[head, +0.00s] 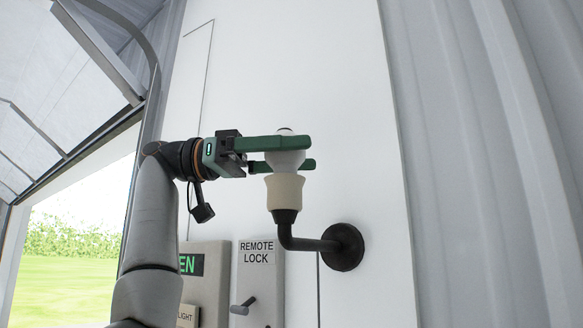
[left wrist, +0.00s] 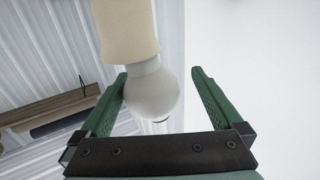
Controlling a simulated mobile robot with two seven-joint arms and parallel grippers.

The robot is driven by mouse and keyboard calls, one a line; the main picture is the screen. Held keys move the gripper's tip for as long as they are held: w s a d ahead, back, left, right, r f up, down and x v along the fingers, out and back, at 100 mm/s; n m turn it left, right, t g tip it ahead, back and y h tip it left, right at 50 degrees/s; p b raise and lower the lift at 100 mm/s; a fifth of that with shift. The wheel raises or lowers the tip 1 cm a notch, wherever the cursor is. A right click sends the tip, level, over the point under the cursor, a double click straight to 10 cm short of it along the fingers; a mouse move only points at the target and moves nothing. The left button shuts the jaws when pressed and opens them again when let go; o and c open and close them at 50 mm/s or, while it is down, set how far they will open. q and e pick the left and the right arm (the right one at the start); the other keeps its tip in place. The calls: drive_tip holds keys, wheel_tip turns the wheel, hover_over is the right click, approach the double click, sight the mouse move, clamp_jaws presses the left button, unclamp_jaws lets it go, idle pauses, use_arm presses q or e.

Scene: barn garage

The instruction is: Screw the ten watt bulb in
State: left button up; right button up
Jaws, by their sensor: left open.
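The white bulb (head: 287,158) stands upright in the cream socket (head: 285,190). Its base is hidden where it meets the socket, so I cannot tell how deep it sits. My left gripper (head: 312,153) is open, with its green fingers on either side of the bulb. In the left wrist view the bulb (left wrist: 152,97) is between the two fingers, closer to the left one, with a wide gap to the right one. The socket (left wrist: 124,30) is at the top of that view. No wattage mark is readable. My right gripper is not in view.
A black bent pipe (head: 305,243) carries the socket from a round wall plate (head: 343,247). Below are a "REMOTE LOCK" panel (head: 258,285) with a lever and a sign ending in "EN" (head: 191,264). White wall is behind; an open doorway (head: 75,230) is at left.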

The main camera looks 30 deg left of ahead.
use_arm(q)
drive_tip(key=n+t+y+b, duration=0.1)
drive_tip(key=t, duration=0.1)
drive_tip(key=n+t+y+b, duration=0.1)
drive_tip(key=n+t+y, duration=0.1)
drive_tip(key=n+t+y+b, duration=0.1)
drive_tip(key=t+b, duration=0.1)
drive_tip(key=shift+w+f+n+y, duration=0.2)
drive_tip(key=shift+f+n+y, duration=0.1)
drive_tip(key=shift+n, duration=0.1)
drive_tip(key=n+t+y+b, duration=0.1)
drive_tip(key=n+t+y, duration=0.1)
drive_tip(key=y, duration=0.1)
drive_tip(key=shift+r+n+t+y+b, duration=0.1)
drive_tip(key=shift+n+t+y+b, duration=0.45)
drive_tip(key=shift+n+y, duration=0.55)
drive_tip(key=n+t+y, duration=0.1)
drive_tip(key=y, duration=0.1)
drive_tip(key=shift+y, duration=0.3)
drive_tip(key=n+y, duration=0.1)
drive_tip(key=y, duration=0.1)
drive_tip(key=n+y, duration=0.2)
drive_tip(key=shift+d+r, duration=0.1)
drive_tip(key=shift+r, duration=0.1)
drive_tip(key=shift+n+y, duration=0.7)
drive_tip(key=shift+y, duration=0.4)
drive_tip(key=c, duration=0.9)
